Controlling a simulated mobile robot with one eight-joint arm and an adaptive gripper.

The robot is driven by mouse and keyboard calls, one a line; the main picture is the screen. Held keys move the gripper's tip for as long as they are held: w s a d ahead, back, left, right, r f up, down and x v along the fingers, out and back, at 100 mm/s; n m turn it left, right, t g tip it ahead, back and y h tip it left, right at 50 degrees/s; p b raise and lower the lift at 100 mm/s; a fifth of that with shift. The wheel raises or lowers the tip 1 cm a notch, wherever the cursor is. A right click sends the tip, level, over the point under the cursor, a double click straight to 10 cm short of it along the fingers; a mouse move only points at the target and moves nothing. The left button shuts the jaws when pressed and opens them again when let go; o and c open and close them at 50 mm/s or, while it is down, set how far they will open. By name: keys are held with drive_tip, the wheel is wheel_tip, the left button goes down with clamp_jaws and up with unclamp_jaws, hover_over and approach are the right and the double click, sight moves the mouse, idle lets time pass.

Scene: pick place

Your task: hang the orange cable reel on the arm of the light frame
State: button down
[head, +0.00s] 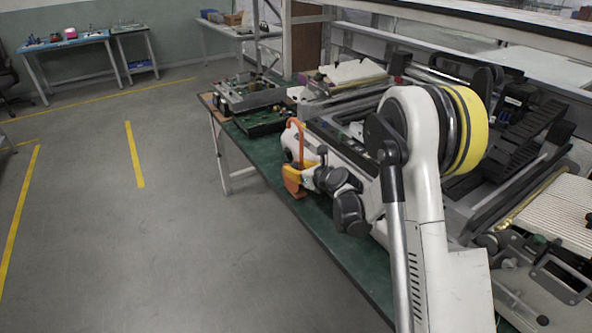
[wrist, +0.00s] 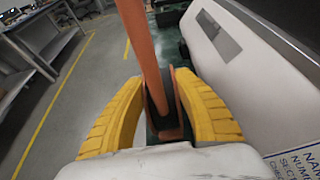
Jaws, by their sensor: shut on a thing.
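My gripper (wrist: 160,88) has its two yellow fingers closed on the orange cable reel (wrist: 140,42). In the wrist view an upright orange bar of the reel rises between the fingers, with a dark part and an orange edge below it. In the head view my gripper (head: 291,178) is at the left edge of the green bench, and the reel's thin orange loop (head: 302,137) stands above it. The rest of the reel is mostly hidden. I cannot pick out the light frame or its arm with certainty.
The green bench (head: 338,247) carries a board with electronics (head: 262,118) behind my gripper and bulky machinery to the right. A white housing (wrist: 225,45) is close on the right in the wrist view. The grey floor (head: 130,245) to the left is clear.

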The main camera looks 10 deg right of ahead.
drive_tip(key=shift+f, duration=0.1)
drive_tip(key=c, duration=1)
unclamp_jaws()
